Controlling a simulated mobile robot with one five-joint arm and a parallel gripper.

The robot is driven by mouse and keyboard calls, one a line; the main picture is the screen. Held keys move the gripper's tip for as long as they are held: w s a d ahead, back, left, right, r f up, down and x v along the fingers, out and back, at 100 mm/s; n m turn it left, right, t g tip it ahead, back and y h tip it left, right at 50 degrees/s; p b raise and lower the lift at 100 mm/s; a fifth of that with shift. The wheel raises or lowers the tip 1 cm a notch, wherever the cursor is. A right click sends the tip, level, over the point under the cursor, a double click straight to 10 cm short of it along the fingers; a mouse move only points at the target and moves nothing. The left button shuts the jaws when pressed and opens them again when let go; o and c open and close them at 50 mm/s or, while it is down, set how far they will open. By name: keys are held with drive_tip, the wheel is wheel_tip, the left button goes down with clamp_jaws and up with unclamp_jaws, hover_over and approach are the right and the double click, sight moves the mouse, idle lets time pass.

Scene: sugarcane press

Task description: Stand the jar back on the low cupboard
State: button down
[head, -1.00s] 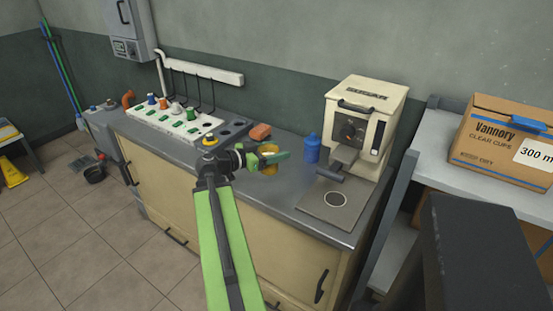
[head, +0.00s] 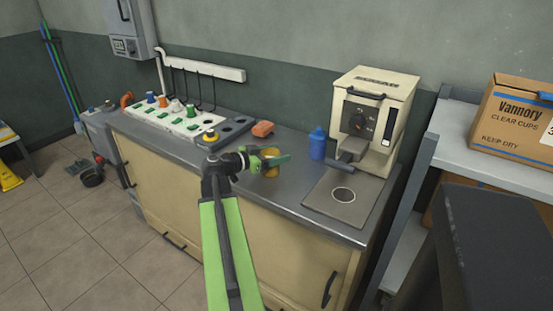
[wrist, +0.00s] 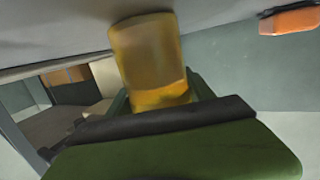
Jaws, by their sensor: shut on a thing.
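An amber, see-through jar (head: 270,170) is between the fingers of my gripper (head: 273,161) over the low cupboard's grey top (head: 289,190). In the wrist view the jar (wrist: 148,60) shows large, with a deeper yellow band at one end and the grey top close by its other end. My gripper (wrist: 158,110) is shut on it. Whether the jar touches the top I cannot tell. The cupboard has beige doors below.
A blue bottle (head: 317,145) stands right of the jar, beside the cream press (head: 373,115). An orange block (head: 263,129) and a white tray of bottles (head: 178,120) lie behind and left. A carton (head: 510,115) sits on the right shelf.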

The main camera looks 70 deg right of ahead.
drive_tip(key=shift+w+r, duration=0.1)
drive_tip(key=shift+r, duration=0.05)
drive_tip(key=shift+c, duration=1.9)
unclamp_jaws()
drive_tip(key=shift+r+p, duration=0.15)
drive_tip(key=shift+p, duration=0.15)
drive_tip(key=p+v, duration=0.1)
drive_tip(key=v, duration=1.1)
